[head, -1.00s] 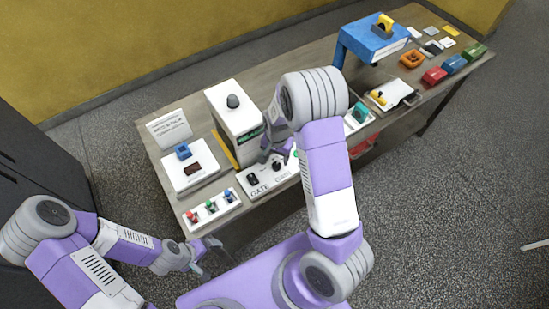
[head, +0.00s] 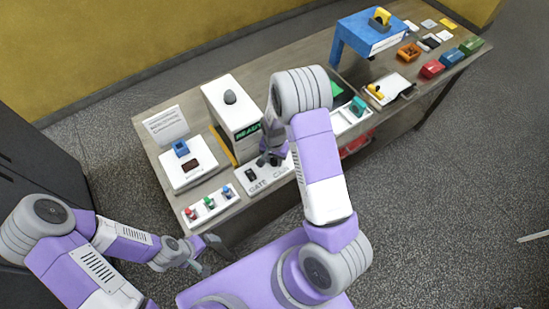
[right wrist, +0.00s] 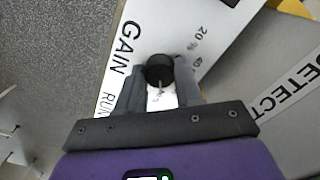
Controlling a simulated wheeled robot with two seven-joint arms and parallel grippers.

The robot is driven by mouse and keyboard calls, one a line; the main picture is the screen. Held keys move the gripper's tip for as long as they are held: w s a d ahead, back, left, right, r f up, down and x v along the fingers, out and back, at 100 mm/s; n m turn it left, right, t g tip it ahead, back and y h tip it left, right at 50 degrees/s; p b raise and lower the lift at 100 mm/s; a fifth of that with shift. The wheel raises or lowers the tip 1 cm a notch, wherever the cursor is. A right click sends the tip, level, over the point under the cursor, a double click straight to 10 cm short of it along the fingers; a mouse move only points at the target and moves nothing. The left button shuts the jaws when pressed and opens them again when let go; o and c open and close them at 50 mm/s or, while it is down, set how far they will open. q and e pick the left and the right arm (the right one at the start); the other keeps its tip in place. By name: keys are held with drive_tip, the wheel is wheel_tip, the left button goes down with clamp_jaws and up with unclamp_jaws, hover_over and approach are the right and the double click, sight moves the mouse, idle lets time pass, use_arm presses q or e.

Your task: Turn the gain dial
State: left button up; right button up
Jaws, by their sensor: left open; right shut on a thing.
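The gain dial (right wrist: 159,69) is a black round knob on a white panel (right wrist: 185,25) marked GAIN, with printed numbers beside it. A light pointer line shows on the knob's near side. My right gripper (right wrist: 160,80) is shut on the dial, one finger at each side. In the head view my right gripper (head: 270,158) is over the GATE and GAIN panel (head: 262,184) and hides the dial. The black gate knob (head: 250,174) is just left of it. My left gripper (head: 208,254) is open and empty in front of the bench's near edge.
A strip of red, green and blue buttons (head: 210,204) is to the left. A blue stand (head: 366,35) and coloured blocks are further right on the bench (head: 310,60).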

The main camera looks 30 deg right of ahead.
sight(275, 160)
drive_tip(key=shift+c, duration=0.3)
drive_tip(key=n+b, duration=0.1)
drive_tip(key=n, duration=0.2)
drive_tip(key=shift+n+b, duration=1.15)
drive_tip(key=shift+n, duration=1.25)
drive_tip(key=o, duration=1)
drive_tip(key=shift+o, duration=0.2)
wheel_tip(275, 160, up, 8)
drive_tip(key=shift+f, duration=0.15)
